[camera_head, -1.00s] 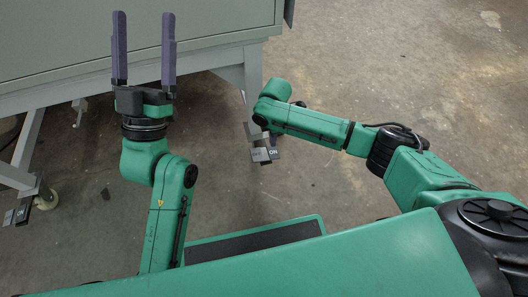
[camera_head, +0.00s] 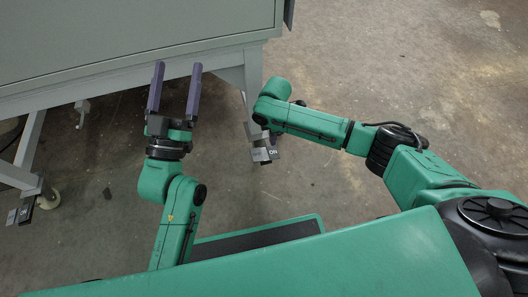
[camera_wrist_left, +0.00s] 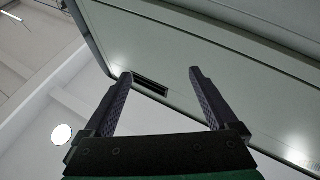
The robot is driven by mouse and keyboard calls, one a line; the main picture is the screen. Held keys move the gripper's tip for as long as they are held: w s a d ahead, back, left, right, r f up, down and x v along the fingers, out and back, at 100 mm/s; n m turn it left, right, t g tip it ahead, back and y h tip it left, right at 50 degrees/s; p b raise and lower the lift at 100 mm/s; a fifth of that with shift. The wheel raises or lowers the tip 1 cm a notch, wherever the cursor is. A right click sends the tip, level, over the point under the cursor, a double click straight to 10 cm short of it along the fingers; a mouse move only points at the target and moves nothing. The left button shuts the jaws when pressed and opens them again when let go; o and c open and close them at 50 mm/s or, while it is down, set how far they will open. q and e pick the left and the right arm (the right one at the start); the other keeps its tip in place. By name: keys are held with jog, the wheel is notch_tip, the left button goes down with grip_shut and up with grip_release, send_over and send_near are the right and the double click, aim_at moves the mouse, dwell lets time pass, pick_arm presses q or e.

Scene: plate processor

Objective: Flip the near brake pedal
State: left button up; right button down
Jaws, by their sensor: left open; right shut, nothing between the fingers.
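A brake pedal (camera_head: 264,154) with a dark part marked ON and a lighter grey part sits low by the table leg, right of centre in the head view. Another brake pedal (camera_head: 21,214) sits by a caster at the far left. My left gripper (camera_head: 177,66) is open and empty, held up beside the cabinet's lower edge, well left of the central pedal. Its spread fingers also show in the left wrist view (camera_wrist_left: 160,70), with nothing between them. My right arm bends down at the wrist just above the central pedal.
A grey-green cabinet (camera_head: 130,35) on a framed stand fills the upper left. A stand leg (camera_head: 251,85) rises behind the central pedal. The concrete floor (camera_head: 430,70) is bare at the right.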

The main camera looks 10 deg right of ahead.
pick_arm(q)
notch_tip(320, 180, down, 11)
jog(key=s+d+g+y+p, duration=0.1)
jog(key=g, duration=0.2)
jog(key=shift+s+r+n, duration=0.2)
jog(key=shift+n, duration=0.2)
jog(key=shift+d, duration=0.1)
